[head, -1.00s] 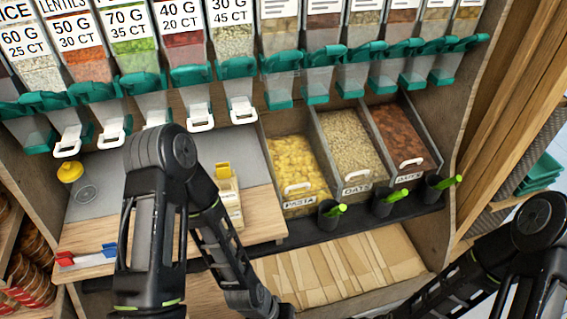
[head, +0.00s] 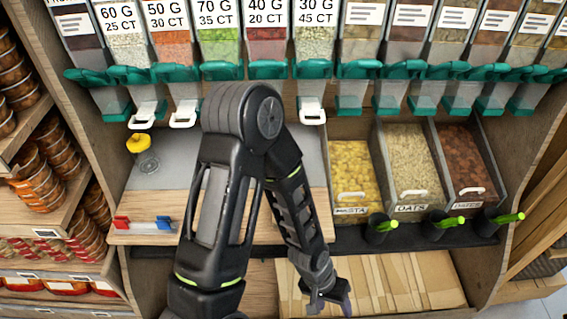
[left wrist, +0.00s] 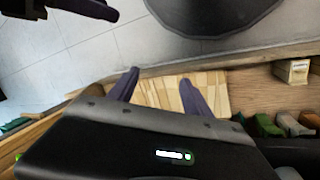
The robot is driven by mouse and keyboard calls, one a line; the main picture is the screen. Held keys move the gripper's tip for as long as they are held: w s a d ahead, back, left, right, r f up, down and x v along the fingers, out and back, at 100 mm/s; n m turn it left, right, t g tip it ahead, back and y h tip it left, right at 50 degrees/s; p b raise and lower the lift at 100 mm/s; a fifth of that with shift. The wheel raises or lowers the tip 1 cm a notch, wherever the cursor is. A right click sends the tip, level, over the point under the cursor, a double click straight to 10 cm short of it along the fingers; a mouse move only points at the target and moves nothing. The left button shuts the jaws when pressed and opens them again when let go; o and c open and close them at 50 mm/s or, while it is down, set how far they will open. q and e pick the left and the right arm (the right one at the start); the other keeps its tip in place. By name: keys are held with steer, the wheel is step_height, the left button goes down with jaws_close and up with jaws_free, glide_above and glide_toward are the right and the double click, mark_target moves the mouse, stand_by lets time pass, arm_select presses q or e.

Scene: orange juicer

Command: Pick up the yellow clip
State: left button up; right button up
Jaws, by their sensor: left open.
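I cannot make out the yellow clip in either view now; my left arm covers the part of the counter where a yellow piece on a small pale block showed earlier. A red clip (head: 121,222) and a blue clip (head: 163,222) sit on a white strip at the counter's front left. My left gripper (head: 327,302) is low in the head view, in front of the cardboard-coloured panel. In the left wrist view its two fingers (left wrist: 158,88) are apart with nothing between them. A dark finger-like part, probably of my right gripper (left wrist: 88,8), shows at the top left there.
Bins of pasta (head: 353,165), oats (head: 410,160) and dates (head: 465,155) are right of my arm. Dark cups with green-handled tools (head: 380,228) line the front. Dispensers hang above.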

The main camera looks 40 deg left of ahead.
arm_select(q)
steer(key=w+a+r+n+y+p, duration=0.1)
steer(key=a+r+y, duration=0.1)
steer(key=a+r, duration=0.4)
steer(key=w+a+r+n+t+y+p, duration=0.1)
steer(key=w+a+r+n+y, duration=0.1)
steer(key=a+r, duration=0.5)
steer(key=w+a+r+n+t+y, duration=0.1)
steer(key=a+r, duration=0.5)
steer(key=r, duration=0.9)
steer(key=shift+w+a+r+n+y+p, duration=0.25)
steer(key=shift+w+r+n+y+p, duration=0.15)
steer(key=shift+w+n+y, duration=0.1)
steer(key=w+a+p, duration=0.1)
steer(key=w+a, duration=0.1)
steer(key=w, duration=0.1)
steer(key=w+a+p, duration=0.1)
steer(key=w+a, duration=0.1)
steer(key=w, duration=0.1)
steer(key=w+a+p, duration=0.1)
steer(key=w+a, duration=0.1)
steer(key=w, duration=0.1)
steer(key=shift+a+p, duration=0.15)
steer(key=shift+p, duration=0.25)
steer(key=shift+w+a+f, duration=0.1)
steer(key=shift+w+a, duration=0.15)
steer(key=shift+w, duration=0.1)
steer(key=shift+f, duration=0.1)
